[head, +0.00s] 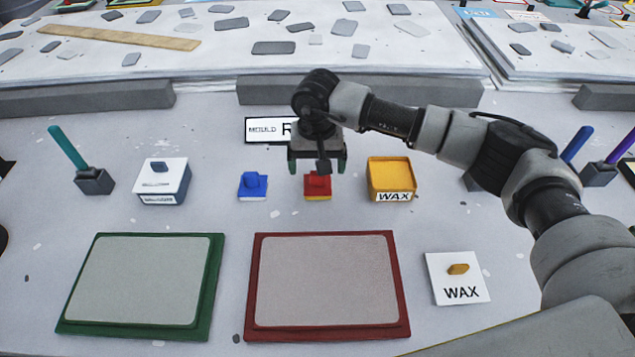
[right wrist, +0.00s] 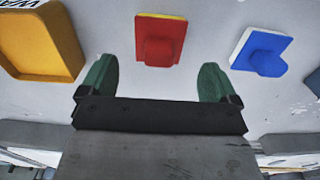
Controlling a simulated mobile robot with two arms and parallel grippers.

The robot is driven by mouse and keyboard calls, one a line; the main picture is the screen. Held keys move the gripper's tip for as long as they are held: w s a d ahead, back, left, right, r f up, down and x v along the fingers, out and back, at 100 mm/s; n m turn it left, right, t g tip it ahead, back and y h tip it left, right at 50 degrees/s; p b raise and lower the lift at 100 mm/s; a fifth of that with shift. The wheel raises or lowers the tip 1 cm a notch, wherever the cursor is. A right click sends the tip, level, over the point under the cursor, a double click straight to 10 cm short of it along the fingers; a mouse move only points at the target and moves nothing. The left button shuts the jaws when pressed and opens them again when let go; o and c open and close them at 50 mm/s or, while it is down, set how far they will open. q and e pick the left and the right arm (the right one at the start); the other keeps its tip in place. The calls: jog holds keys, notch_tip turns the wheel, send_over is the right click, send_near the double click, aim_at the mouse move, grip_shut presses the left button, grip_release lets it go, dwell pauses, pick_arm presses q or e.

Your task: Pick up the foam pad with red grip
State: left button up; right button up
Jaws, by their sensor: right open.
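The foam pad with the red grip (head: 317,187) lies on the grey table, left of the yellow wax container. It has a red top with a red knob and a thin yellow layer at its edge. In the right wrist view the pad (right wrist: 160,42) is beyond the fingertips, roughly centred between them. My right gripper (head: 317,165) is above and just behind the pad, pointing down. Its two green fingers (right wrist: 157,80) are wide apart with nothing between them. Part of the pad's knob is close to the gripper in the head view. My left gripper is not in view.
A blue pad (head: 253,186) sits left of the red one, and the yellow wax container (head: 391,176) right of it. A white-lidded box (head: 163,182) stands farther left. Green-framed (head: 212,290) and red-framed (head: 402,290) panels lie in front, beside a WAX card (head: 440,266).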

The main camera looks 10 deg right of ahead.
aim_at(317, 180)
jog(key=f, duration=0.2)
jog(key=f+p, duration=0.1)
jog(key=shift+s+f, duration=0.35)
jog(key=shift+f, duration=0.05)
jog(key=shift+w+f, duration=0.1)
jog(key=shift+f, duration=0.5)
jog(key=c, duration=1)
jog(key=shift+r, duration=0.15)
jog(key=shift+r, duration=0.55)
notch_tip(317, 180, up, 3)
jog(key=shift+b, duration=0.55)
jog(key=s+d+r, duration=0.2)
jog(key=s, duration=0.1)
jog(key=s+d+r+b, duration=0.1)
jog(key=s+d+r, duration=0.1)
jog(key=s+d, duration=0.1)
jog(key=s+d+r, duration=0.2)
jog(key=s, duration=0.1)
jog(key=shift+d+r, duration=0.2)
jog(key=shift+r, duration=0.15)
